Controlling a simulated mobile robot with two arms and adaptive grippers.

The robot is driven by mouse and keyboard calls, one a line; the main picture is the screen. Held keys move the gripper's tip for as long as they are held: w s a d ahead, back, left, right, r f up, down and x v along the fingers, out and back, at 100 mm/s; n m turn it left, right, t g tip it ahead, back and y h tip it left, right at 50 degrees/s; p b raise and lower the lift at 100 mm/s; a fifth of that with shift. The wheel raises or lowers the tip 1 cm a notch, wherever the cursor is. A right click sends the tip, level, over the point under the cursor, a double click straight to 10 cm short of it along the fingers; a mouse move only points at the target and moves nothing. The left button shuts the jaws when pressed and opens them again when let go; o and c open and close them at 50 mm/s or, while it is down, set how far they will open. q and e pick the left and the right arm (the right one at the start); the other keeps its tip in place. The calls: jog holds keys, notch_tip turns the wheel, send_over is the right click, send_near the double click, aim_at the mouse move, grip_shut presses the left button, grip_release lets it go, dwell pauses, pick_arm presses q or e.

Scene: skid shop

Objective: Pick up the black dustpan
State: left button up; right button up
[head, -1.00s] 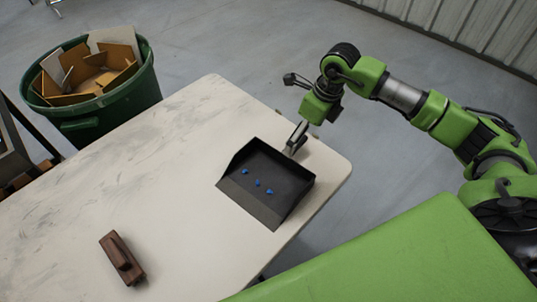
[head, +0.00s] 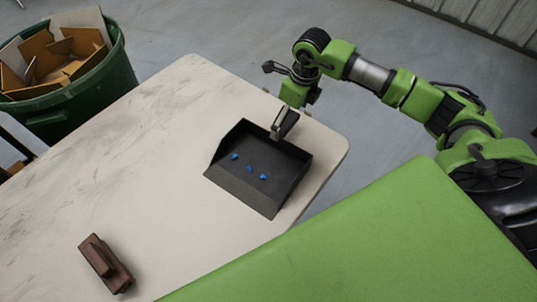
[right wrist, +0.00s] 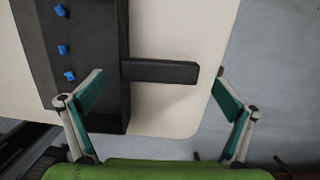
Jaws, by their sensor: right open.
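The black dustpan (head: 262,178) lies on the pale table near its right corner, with several small blue pieces (head: 249,169) in its pan. In the right wrist view the dustpan (right wrist: 98,95) is at the left, and its short black handle (right wrist: 160,72) sticks out to the right. My right gripper (head: 284,125) is at the dustpan's handle side. In the right wrist view my right gripper (right wrist: 167,90) is open, with one finger by the pan's back edge and the other beyond the handle's end. The handle shows between the fingers, not gripped. My left gripper is out of view.
The pale table (head: 130,160) holds a brown wooden brush or block (head: 106,264) at the front left. A green bin (head: 105,85) full of cardboard stands beyond the table at the left. The table's middle is clear.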

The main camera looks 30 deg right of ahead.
aim_at(288, 123)
jog(key=f+b, duration=0.2)
jog(key=f, duration=0.1)
jog(key=f+b, duration=0.1)
jog(key=f, duration=0.1)
jog(key=shift+w+a, duration=0.2)
jog(key=shift+w, duration=0.15)
jog(key=shift+r, duration=0.1)
jog(key=c, duration=1.4)
jog(key=shift+r, duration=0.15)
